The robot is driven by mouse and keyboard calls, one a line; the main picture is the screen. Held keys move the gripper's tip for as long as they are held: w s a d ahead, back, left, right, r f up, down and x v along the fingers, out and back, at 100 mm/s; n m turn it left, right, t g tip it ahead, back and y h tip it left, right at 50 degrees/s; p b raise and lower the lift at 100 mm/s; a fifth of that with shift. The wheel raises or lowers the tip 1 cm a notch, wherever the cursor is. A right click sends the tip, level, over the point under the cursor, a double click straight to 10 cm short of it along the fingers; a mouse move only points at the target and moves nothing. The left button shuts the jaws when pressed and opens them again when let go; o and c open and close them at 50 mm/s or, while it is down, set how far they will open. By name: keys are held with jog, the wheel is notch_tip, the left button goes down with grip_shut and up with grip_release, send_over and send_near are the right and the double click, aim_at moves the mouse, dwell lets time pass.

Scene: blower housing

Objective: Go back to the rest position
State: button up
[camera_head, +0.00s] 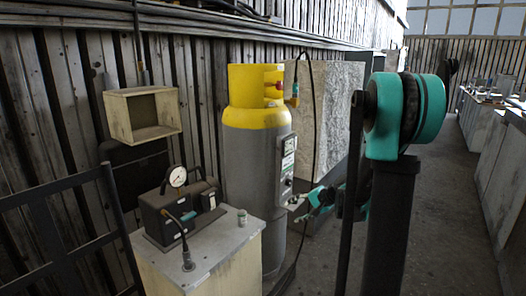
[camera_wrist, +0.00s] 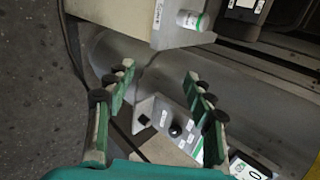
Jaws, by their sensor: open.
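My gripper (camera_head: 312,202) is at the lower right side of the grey cylinder with the yellow top (camera_head: 255,150), close to the lower end of its control panel (camera_head: 286,165). In the wrist view my gripper (camera_wrist: 160,80) has its two green fingers spread wide, with nothing between them. The panel with a black knob (camera_wrist: 175,130) shows just beyond and below the fingers, apparently apart from them. My arm reaches forward from the right of the head view. Part of the gripper is hidden behind my arm there.
An open box (camera_head: 142,113) hangs on the wall. A dark railing (camera_head: 55,225) stands left. Floor (camera_head: 450,230) is clear at right.

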jog(key=s+d+f+n+h, duration=0.1)
jog(key=s+d+n+h, duration=0.1)
jog(key=s, duration=0.7)
jog(key=s+d+f+n+g+h, duration=0.1)
jog(key=s+d+f+n+h, duration=0.1)
jog(key=s, duration=0.7)
jog(key=s+d+f+n+h, duration=0.2)
jog(key=s+n+h, duration=0.1)
jog(key=s, duration=0.7)
jog(key=shift+n+g+h, duration=0.3)
jog(key=shift+n+h, duration=0.1)
jog(key=shift+h, duration=0.1)
jog(key=shift+f, duration=0.1)
